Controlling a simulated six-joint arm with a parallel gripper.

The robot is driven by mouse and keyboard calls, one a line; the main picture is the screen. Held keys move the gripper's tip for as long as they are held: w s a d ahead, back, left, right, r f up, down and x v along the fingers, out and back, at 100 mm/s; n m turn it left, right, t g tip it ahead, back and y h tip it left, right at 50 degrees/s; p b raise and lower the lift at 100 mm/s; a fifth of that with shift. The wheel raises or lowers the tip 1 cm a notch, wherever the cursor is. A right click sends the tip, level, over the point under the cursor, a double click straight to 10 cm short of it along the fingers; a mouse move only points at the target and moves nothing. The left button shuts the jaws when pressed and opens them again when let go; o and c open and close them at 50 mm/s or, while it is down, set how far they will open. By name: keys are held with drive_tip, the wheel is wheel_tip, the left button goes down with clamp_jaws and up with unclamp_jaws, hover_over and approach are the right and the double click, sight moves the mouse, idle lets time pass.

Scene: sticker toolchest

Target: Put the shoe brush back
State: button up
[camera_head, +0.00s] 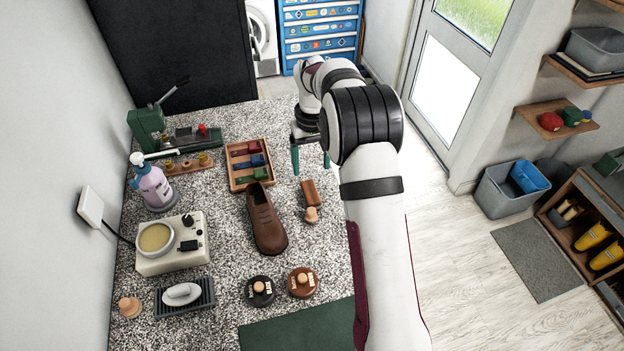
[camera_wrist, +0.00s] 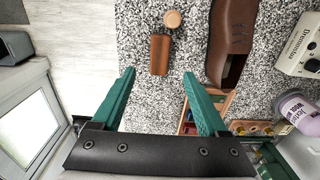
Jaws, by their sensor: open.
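A brown oblong block (camera_head: 310,192), which looks like the shoe brush, lies on the speckled worktop right of the brown shoe (camera_head: 266,220). Its bristles cannot be made out. It also shows in the wrist view (camera_wrist: 160,54), just beyond my fingertips and between their lines. My gripper (camera_head: 311,163) has green fingers spread apart with nothing between them, above the worktop behind the block. A wooden tray (camera_head: 268,184) left of my gripper holds red, blue and dark green pieces. A small wooden knob (camera_head: 311,214) stands at the block's near end.
Two round lidded tins (camera_head: 303,282) stand in front of the shoe. A green mat (camera_head: 298,326) lies at the front. Worktop around the block is mostly clear.

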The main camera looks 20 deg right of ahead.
drive_tip(key=s+a+r+m, duration=0.2)
drive_tip(key=s+a+r, duration=0.2)
drive_tip(key=s+r, duration=0.8)
drive_tip(key=s+a+f+m, duration=0.1)
drive_tip(key=s+a, duration=0.1)
drive_tip(key=s, duration=1)
drive_tip(key=s+a+m+y, duration=0.1)
drive_tip(key=s+a+m, duration=0.1)
drive_tip(key=s, duration=1)
drive_tip(key=shift+s+a+f+m+y, duration=0.2)
drive_tip(key=shift+s+f+m+y, duration=0.1)
drive_tip(key=shift+s+f, duration=0.1)
drive_tip(key=shift+o, duration=0.8)
drive_tip(key=shift+w, duration=0.15)
drive_tip(key=shift+o, duration=1)
drive_tip(key=w+r+n, duration=0.2)
drive_tip(key=w+n, duration=0.5)
drive_tip(key=n, duration=0.4)
drive_tip(key=shift+d+r+n+h, duration=0.15)
drive_tip(key=shift+d+n+h, duration=0.1)
drive_tip(key=shift+n+h, duration=0.15)
drive_tip(key=w+n+h, duration=0.1)
drive_tip(key=w+n, duration=0.6)
drive_tip(key=n, duration=0.4)
wheel_tip(320, 180, down, 9)
drive_tip(key=shift+w+a+n, duration=0.2)
drive_tip(key=shift+a+n, duration=0.05)
drive_tip(key=shift+n, duration=0.15)
